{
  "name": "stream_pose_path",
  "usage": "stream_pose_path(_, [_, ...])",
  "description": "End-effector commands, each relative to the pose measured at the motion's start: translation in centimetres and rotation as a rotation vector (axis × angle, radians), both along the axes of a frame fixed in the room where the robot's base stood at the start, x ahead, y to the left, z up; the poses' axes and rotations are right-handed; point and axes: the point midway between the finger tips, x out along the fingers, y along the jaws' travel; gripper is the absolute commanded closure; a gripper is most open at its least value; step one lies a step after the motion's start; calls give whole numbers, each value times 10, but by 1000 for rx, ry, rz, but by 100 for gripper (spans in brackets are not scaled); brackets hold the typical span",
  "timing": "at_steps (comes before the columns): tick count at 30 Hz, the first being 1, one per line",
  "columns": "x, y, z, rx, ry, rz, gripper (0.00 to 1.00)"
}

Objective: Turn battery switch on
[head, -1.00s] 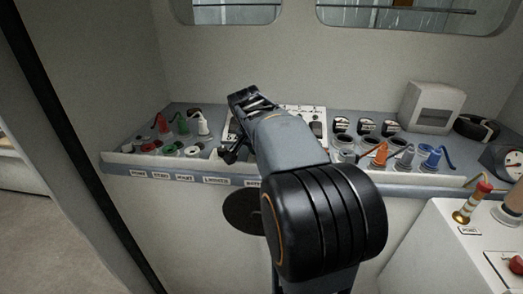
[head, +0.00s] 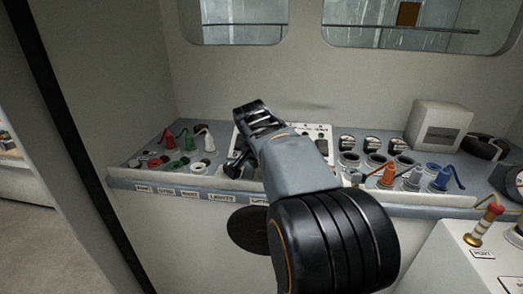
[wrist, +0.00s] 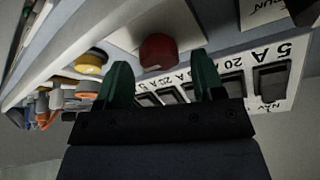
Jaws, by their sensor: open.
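A round red knob (wrist: 158,50) on a pale plate shows in the wrist view; it looks like the battery switch, but its label is not readable. My gripper (wrist: 162,76) is open, with its two green fingers apart on either side of the knob in the picture and nothing held. I cannot tell whether they touch it. In the head view my gripper (head: 236,168) points down at the console (head: 150,187) in front of the breaker panel (head: 318,130). My arm hides the knob there.
The breaker panel with black rockers (wrist: 270,82) lies close to the fingers. A yellow-topped part (wrist: 90,62) is beside them. Red, green and white plugs (head: 190,142) stand left on the console; orange, grey and blue ones (head: 410,178) stand right. A white box (head: 440,125) is at the back.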

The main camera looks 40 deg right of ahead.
Motion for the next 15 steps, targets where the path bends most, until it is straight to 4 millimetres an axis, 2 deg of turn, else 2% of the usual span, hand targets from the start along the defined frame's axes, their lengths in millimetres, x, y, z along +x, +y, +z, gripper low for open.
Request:
stream_pose_path(9, [-9, 24, 61, -1, -5, 3, 38])
stream_pose_path(15, [-14, 36, 92, 0, -2, 3, 38])
